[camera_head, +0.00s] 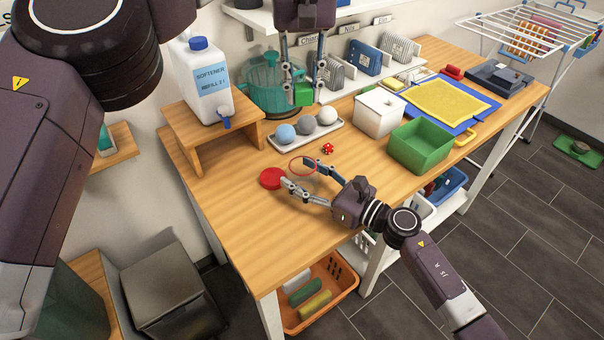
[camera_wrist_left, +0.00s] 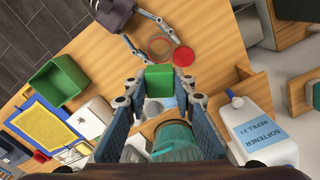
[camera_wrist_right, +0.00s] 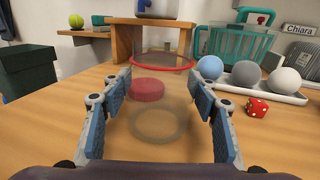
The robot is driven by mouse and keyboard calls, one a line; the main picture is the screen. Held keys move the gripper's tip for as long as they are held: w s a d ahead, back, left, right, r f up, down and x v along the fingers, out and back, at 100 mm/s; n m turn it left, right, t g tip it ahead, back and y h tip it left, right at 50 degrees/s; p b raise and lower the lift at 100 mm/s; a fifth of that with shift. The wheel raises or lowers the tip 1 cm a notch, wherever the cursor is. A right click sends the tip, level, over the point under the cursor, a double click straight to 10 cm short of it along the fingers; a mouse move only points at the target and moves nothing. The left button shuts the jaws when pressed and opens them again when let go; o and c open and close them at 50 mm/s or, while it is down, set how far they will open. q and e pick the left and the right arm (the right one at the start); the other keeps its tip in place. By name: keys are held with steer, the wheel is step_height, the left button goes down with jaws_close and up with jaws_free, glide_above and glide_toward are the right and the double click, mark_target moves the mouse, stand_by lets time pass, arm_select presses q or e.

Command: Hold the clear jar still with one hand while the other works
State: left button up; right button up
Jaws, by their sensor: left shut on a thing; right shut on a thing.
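The clear jar (camera_head: 303,165) stands on the wooden table; its red rim and see-through wall also show in the right wrist view (camera_wrist_right: 162,63). My right gripper (camera_head: 297,173) is shut around the jar, with a finger on each side. A flat red disc (camera_head: 272,178), perhaps a lid, lies beside the jar; it also shows in the left wrist view (camera_wrist_left: 184,56). My left gripper (camera_head: 303,88) is shut on a green block (camera_wrist_left: 159,78), held above the table in front of the teal basket. The block and the jar are apart.
A tray (camera_head: 307,136) with blue, grey and white balls lies behind the jar, near a red die (camera_head: 328,149). A softener jug (camera_head: 205,85) stands on a wooden riser at left. A green bin (camera_head: 420,147) and white box (camera_head: 379,112) stand at right. The front-left table is clear.

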arm_select(q)
step_height(320, 180, down, 13)
stand_by(1.6)
steer(key=o, duration=0.9)
steer(key=shift+o, duration=0.2)
step_height(320, 180, up, 12)
arm_select(e)
steer(key=o, duration=1.3)
